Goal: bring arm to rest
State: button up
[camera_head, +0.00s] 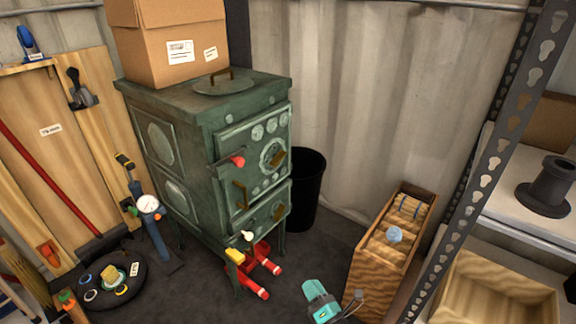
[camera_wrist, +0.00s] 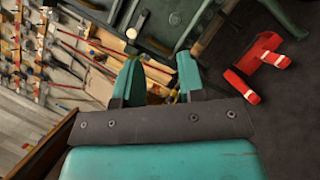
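My gripper (camera_wrist: 160,72) is teal with a dark grey plate. In the wrist view its two fingers stand apart with a gap between them, and I see nothing held. In the head view the teal gripper (camera_head: 320,300) is at the bottom centre, above the dark floor. It is to the left of the wooden box and to the right of the red pieces on the floor. Most of my arm is out of the picture.
A green stove (camera_head: 205,150) carries a cardboard box (camera_head: 170,40). Red pieces (camera_head: 262,272) lie by its feet. A black bin (camera_head: 304,190) stands beside it. An open wooden box (camera_head: 378,270) and metal shelving (camera_head: 490,165) are at right. A tool board (camera_head: 50,150) is at left.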

jog(key=w+a+r+m+h, duration=0.1)
jog(key=w+r+m+h, duration=0.5)
jog(key=w, duration=0.4)
jog(key=w+r+m+h, duration=0.4)
jog(key=w+r+m, duration=0.3)
jog(key=w+m, duration=0.15)
jog(key=w+d+r+m+g+h, duration=0.1)
jog(key=w+r+m+g, duration=0.15)
jog(key=r, duration=0.45)
jog(key=w+d+r+m+g, duration=0.1)
jog(key=r+m+g, duration=0.25)
jog(key=r, duration=0.35)
jog(key=s+d+r+m+g+y, duration=0.1)
jog(key=s+d+r+m+g, duration=0.15)
jog(key=s+r, duration=0.5)
jog(key=s+d+r+m+g+y, duration=0.1)
jog(key=s+r+m+g, duration=0.15)
jog(key=s+r, duration=0.5)
jog(key=s+d+r+g+y, duration=0.15)
jog(key=s+r+g, duration=0.25)
jog(key=s, duration=1.2)
jog(key=s+d+r+g+y, duration=0.1)
jog(key=s+d+r+g, duration=0.15)
jog(key=s, duration=1.25)
notch_tip(320, 180, up, 27)
jog(key=s+p, duration=0.1)
jog(key=p, duration=2.5)
jog(key=shift+s+a+n+g, duration=0.15)
jog(key=shift+a+n+g, duration=0.2)
jog(key=shift+n, duration=0.1)
